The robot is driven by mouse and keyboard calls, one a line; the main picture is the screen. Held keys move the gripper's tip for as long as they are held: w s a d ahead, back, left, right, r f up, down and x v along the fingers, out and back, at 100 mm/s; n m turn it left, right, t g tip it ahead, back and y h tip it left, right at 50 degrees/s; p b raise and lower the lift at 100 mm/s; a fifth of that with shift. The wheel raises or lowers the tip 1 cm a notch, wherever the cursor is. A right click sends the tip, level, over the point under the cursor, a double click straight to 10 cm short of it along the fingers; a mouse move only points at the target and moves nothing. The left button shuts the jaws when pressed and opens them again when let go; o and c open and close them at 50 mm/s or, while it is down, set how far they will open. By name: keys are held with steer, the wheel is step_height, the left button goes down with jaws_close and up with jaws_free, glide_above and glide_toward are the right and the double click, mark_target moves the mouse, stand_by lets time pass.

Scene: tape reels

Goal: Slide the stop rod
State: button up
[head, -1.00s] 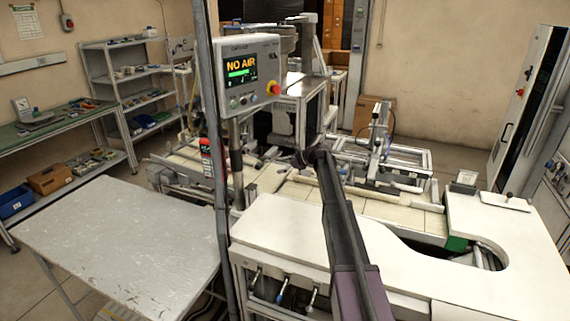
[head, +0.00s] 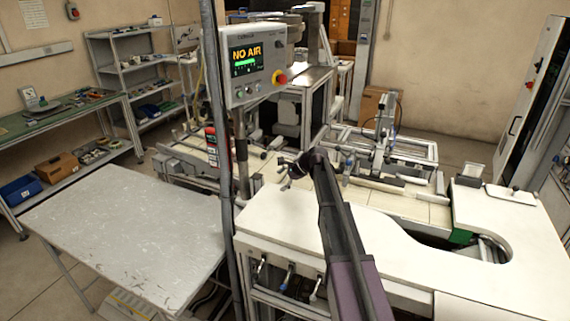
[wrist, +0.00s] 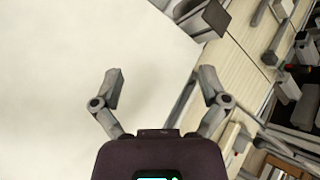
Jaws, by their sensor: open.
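My gripper (head: 286,175) is over the back left part of the white worktop (head: 400,235) in the head view. In the wrist view my gripper (wrist: 161,80) has its two fingers spread wide, with nothing between them but bare worktop behind. A slim pale bar (head: 375,185) lies across the tiled conveyor (head: 420,207), to the right of my gripper and apart from it. I cannot tell whether this bar is the stop rod. A dark grey block (wrist: 206,18) shows beyond the right finger in the wrist view.
A control box (head: 250,62) reading NO AIR is on a post left of my arm. A metal frame (head: 400,148) stands behind the conveyor. A bare grey table (head: 120,225) is at the left. The white worktop is mostly clear.

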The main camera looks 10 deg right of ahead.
steer(key=s+a+f+n+g+h, duration=0.1)
steer(key=s+n, duration=0.1)
steer(key=s, duration=0.4)
steer(key=s+a+f+n+h, duration=0.1)
steer(key=s+n, duration=0.2)
steer(key=s, duration=0.3)
steer(key=s+a+f+n+g+h, duration=0.1)
steer(key=s+f+n, duration=0.1)
steer(key=s, duration=0.5)
steer(key=shift+a+n+g+h, duration=0.15)
steer(key=shift+n+g+h, duration=0.15)
steer(key=shift+n, duration=0.1)
steer(key=s+d+f+n+g+h, duration=0.1)
steer(key=s+n+h, duration=0.3)
steer(key=s, duration=1.4)
steer(key=n, duration=0.4)
steer(key=shift+s+d+f+n+g+h, duration=0.25)
steer(key=shift+s+f+n+g+h, duration=0.05)
steer(key=shift+s+f+g, duration=0.1)
steer(key=shift+w, duration=0.1)
steer(key=c, duration=0.5)
steer(key=shift+d, duration=0.1)
